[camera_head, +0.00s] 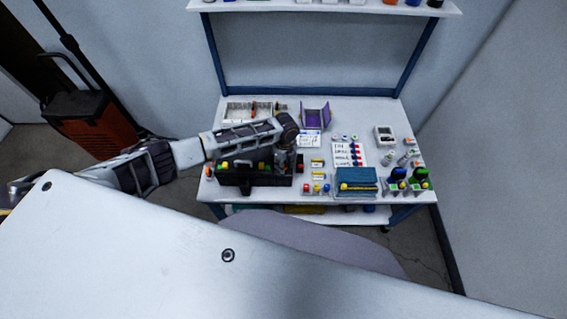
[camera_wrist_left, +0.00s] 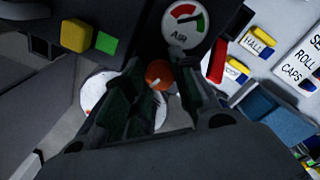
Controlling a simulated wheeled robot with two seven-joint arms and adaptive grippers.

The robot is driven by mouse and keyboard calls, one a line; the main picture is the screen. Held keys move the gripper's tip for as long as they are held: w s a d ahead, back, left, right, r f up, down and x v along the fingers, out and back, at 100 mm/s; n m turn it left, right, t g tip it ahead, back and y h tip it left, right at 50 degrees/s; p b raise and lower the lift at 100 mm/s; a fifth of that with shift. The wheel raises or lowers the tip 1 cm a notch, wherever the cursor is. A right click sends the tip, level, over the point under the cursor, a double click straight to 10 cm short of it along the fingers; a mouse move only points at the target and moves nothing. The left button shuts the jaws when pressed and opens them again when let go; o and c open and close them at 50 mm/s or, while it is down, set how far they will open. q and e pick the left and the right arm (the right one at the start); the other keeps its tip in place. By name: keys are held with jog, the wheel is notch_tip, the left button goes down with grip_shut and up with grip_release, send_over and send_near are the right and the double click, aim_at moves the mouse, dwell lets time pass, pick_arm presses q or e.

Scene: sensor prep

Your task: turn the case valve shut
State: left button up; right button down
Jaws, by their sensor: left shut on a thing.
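The black case (camera_head: 255,179) lies at the front left of the bench, with its upper side partly hidden by my left arm. My left gripper (camera_head: 287,160) points down at the right part of the case. In the left wrist view, an orange-red round knob (camera_wrist_left: 158,73), which looks like the case valve, sits between the fingertips of my left gripper (camera_wrist_left: 160,78). The fingers are shut on it, one on each side. A gauge marked AIR (camera_wrist_left: 184,26) with red and green bands is just beyond the knob. My right gripper is not in view.
A yellow button (camera_wrist_left: 76,35) and a green square (camera_wrist_left: 106,44) are on the case. A white disc (camera_wrist_left: 92,92) is partly behind a finger. A purple open box (camera_head: 315,115), a white label sheet (camera_head: 345,153) and a blue-green box (camera_head: 355,178) share the bench.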

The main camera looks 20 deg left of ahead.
pick_arm(q)
jog(key=m, duration=0.6)
jog(key=shift+p, duration=0.3)
dwell(0.4)
jog(key=o, duration=1.1)
jog(key=shift+c, duration=0.2)
notch_tip(320, 180, up, 12)
jog(key=shift+d, duration=0.2)
jog(key=shift+d, duration=0.1)
dwell(0.3)
